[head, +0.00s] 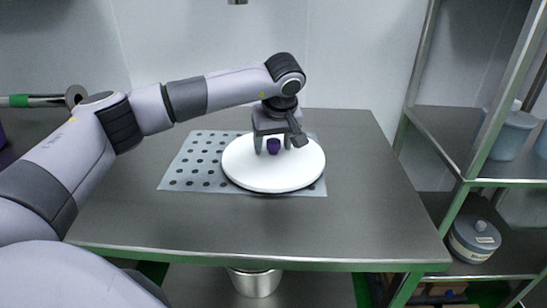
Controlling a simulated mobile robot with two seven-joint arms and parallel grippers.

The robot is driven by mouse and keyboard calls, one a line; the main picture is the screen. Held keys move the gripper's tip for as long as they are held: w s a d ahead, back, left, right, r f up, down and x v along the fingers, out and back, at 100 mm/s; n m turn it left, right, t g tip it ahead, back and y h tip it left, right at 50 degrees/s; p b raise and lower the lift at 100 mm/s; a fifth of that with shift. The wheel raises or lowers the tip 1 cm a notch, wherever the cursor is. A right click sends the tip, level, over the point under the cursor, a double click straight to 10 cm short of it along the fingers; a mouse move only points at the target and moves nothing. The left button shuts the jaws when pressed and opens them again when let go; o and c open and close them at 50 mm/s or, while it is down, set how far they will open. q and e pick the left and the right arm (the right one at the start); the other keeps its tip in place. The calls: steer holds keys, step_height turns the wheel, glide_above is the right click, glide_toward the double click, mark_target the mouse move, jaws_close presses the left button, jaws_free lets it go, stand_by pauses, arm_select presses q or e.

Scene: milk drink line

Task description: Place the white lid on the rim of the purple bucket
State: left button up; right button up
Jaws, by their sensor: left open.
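The round white lid (272,175) lies flat on a grey perforated mat (185,174) on the steel table. A small dark purple knob (273,146) stands up from the lid. My left gripper (274,147) is over the lid from behind, with its open fingers on either side of the knob. I cannot tell whether the fingers touch it. My right gripper is not in view. No whole purple bucket can be made out; only a purple patch shows at the far left edge.
The steel table (255,232) is bare around the mat. A metal pot (254,282) stands below it. At right is a shelf rack (470,112) with pale blue buckets (512,135) and a grey lidded container (474,238). A green-handled metal bar (35,101) is at left.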

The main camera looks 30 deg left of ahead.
mark_target(273, 140)
arm_select(q)
jaws_close()
step_height(273, 140, up, 20)
steer(key=p, duration=0.2)
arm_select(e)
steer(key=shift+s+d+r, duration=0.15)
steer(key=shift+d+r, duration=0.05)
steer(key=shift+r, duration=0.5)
